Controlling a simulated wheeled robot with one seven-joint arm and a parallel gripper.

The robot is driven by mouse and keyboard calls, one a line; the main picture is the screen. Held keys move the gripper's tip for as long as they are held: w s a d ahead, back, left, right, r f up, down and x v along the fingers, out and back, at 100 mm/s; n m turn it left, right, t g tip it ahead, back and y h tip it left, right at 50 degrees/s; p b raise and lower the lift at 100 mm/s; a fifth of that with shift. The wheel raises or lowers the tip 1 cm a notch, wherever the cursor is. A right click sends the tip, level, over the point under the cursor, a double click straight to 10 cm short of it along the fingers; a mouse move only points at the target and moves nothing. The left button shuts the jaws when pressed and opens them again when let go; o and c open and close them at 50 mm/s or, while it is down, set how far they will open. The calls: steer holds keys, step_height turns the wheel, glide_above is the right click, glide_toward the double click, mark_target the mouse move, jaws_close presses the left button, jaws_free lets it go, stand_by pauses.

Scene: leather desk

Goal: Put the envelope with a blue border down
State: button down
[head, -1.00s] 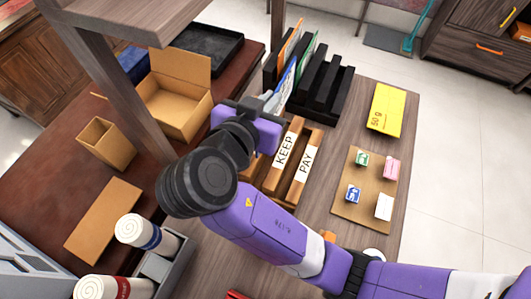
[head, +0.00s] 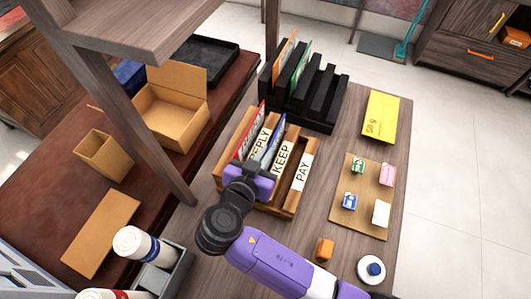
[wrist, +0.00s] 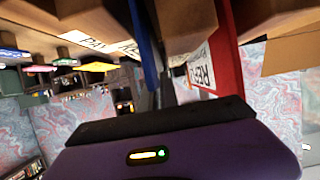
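The blue-bordered envelope (head: 273,137) stands on edge, slightly tilted, between the REPLY and KEEP labels of the wooden sorter (head: 286,208). Its lower part is hidden, so I cannot tell whether it touches the slot bottom. My gripper (head: 250,180) is at the sorter's near side, apparently shut on the envelope's near end; its fingertips are hidden. In the wrist view the envelope's blue edge (wrist: 142,45) runs toward the gripper's palm. A red-bordered envelope (head: 249,133) stands left of the REPLY label and also shows in the wrist view (wrist: 225,50).
A black rack (head: 318,110) behind holds orange-bordered (head: 284,57) and green-bordered (head: 301,70) envelopes. A yellow parcel (head: 381,116) and a cork board (head: 345,215) with small boxes lie right. A shelf post (head: 130,120) rises left. An orange block (head: 324,249) sits in front.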

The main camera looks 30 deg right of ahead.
steer(key=shift+f, duration=0.2)
steer(key=shift+f, duration=0.15)
steer(key=c, duration=1.6)
jaws_free()
steer(key=shift+r, duration=0.2)
steer(key=shift+s+a+r, duration=0.1)
steer(key=shift+a, duration=0.1)
steer(key=b+v, duration=0.2)
steer(key=v, duration=0.9)
steer(key=shift+s+a, duration=0.2)
steer(key=shift+r, duration=0.15)
